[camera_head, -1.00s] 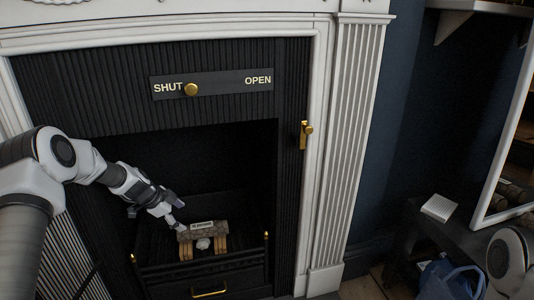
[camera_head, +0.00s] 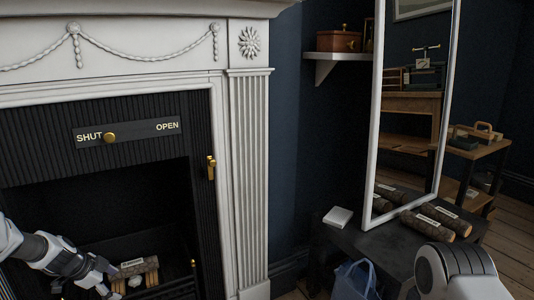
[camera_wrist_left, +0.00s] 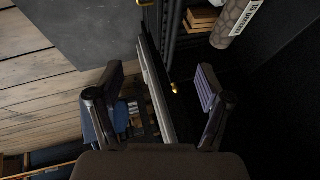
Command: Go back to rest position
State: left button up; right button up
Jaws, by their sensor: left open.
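My left gripper (camera_head: 106,279) is at the lower left of the head view, in front of the fireplace opening. It is open and empty, with its two fingers spread apart in the left wrist view (camera_wrist_left: 160,90). A log with a white label (camera_head: 135,267) lies in the dark grate, just right of the gripper. The log also shows at the top right of the left wrist view (camera_wrist_left: 236,20), apart from the fingers. My right gripper is not in view; only a white joint of my right arm shows at the lower right.
The white fireplace surround (camera_head: 247,170) stands right of the opening. A brass knob (camera_head: 109,138) sits by SHUT on the sliding plate. A dark bench (camera_head: 372,242) carries several labelled logs (camera_head: 448,222), a white book (camera_head: 338,217) and a mirror (camera_head: 378,110). A blue bag (camera_head: 354,280) is below.

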pick_arm(q)
jog(key=s+d+r+m+g+p, duration=0.25)
jog(key=s+d+r+p, duration=0.45)
jog(key=p, duration=0.7)
jog(key=s+d+r+n+g+y+p, duration=0.1)
jog(key=s+d+r+n+p, duration=0.4)
jog(key=s+p, duration=0.3)
jog(key=s+d+r+n+g+y+p, duration=0.1)
jog(key=s+d+r+n+p, duration=0.4)
jog(key=s, duration=0.9)
jog(key=s+d+r+n+g+p, duration=0.1)
jog(key=s+d+r+n+p, duration=0.4)
jog(key=s+p, duration=0.6)
jog(key=shift+s+r+y+p, duration=0.35)
jog(key=shift+r+y+p, duration=0.1)
jog(key=shift+r, duration=0.5)
jog(key=shift+a+n, duration=0.1)
jog(key=shift+n, duration=0.25)
